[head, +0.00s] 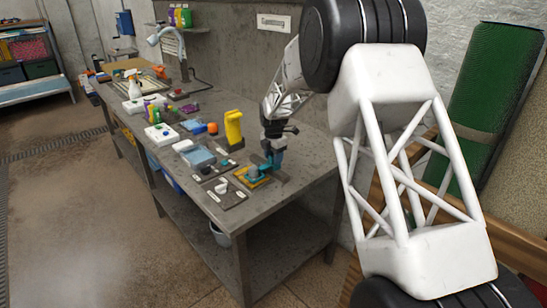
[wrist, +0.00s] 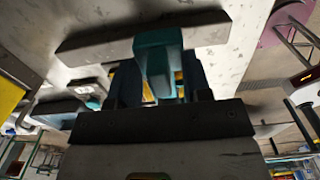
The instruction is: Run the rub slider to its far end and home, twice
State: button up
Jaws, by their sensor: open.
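A teal upright handle (wrist: 157,58), which I take to be the rub slider, stands at a long dark grey bar (wrist: 95,44) in the wrist view. In the head view the handle (head: 268,166) is at the near right of the bench, beside a small orange-yellow framed station. My gripper (wrist: 160,84) is open, with a dark finger on each side of the handle. Whether either finger touches it I cannot tell. In the head view my gripper (head: 276,156) points down over this spot. Yellow parts show behind the fingers; the handle's lower part is partly hidden.
The grey bench (head: 290,195) has bare top to the right and front. Dark plates with small knobs (head: 222,187) lie left of the station. A yellow upright thing (head: 233,127) stands behind. White boxes, bottles and a tap crowd the far bench.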

grip_shut()
dwell(0.3)
jog(key=shift+w+a, duration=2.3)
grip_release()
